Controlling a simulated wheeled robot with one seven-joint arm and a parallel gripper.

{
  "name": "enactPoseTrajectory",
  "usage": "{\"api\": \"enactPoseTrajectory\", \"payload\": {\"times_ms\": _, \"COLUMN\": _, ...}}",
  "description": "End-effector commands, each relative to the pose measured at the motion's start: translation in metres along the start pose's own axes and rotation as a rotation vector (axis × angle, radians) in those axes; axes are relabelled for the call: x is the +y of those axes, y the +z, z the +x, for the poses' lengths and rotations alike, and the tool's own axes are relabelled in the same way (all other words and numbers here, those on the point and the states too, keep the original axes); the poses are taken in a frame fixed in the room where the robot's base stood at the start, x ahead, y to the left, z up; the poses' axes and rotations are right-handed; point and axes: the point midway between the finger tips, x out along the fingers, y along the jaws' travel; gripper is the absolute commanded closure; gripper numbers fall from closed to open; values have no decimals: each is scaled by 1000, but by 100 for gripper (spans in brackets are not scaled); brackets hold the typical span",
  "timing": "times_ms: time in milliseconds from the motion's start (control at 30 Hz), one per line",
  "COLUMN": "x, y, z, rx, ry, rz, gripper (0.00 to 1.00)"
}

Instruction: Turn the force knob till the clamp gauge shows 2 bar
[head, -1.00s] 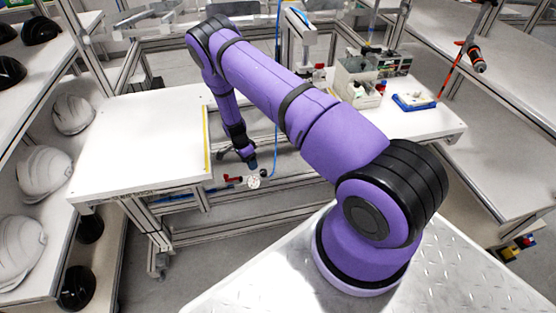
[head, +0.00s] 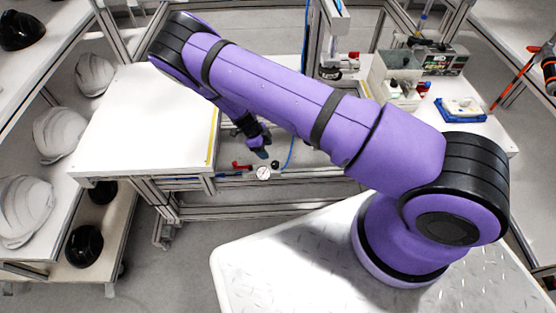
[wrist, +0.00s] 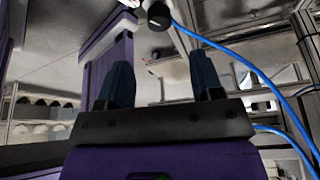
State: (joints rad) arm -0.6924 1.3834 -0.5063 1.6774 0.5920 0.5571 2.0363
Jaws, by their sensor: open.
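The clamp gauge (head: 263,172) is a small round white dial on the front edge of the bench; its reading is too small to tell. A black round knob (head: 275,164) sits just right of it. In the wrist view a black knob (wrist: 159,15) shows at the top, beyond my fingertips, with a blue hose beside it. My gripper (head: 262,153) is just above the gauge in the head view. In the wrist view my gripper (wrist: 164,78) has its two dark fingers wide apart, with nothing between them. The knob is apart from the fingers.
A red lever (head: 241,166) lies left of the gauge. A blue hose (wrist: 245,62) runs past the right finger. A white bench top (head: 140,120) is at left, with white helmet shells (head: 60,133) on a shelf beyond. A blue tray (head: 461,110) is at right.

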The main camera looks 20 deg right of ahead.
Motion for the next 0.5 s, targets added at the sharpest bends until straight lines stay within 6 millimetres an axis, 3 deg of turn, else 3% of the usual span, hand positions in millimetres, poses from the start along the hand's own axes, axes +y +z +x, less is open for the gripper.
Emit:
{"api": "enactPoseTrajectory", "payload": {"times_ms": 300, "x": 0, "y": -1, "z": 56, "rx": 1, "ry": 2, "rz": -1, "gripper": 40}}
{"api": "enactPoseTrajectory", "payload": {"times_ms": 500, "x": 0, "y": -1, "z": 83, "rx": 1, "ry": 2, "rz": -1, "gripper": 40}}
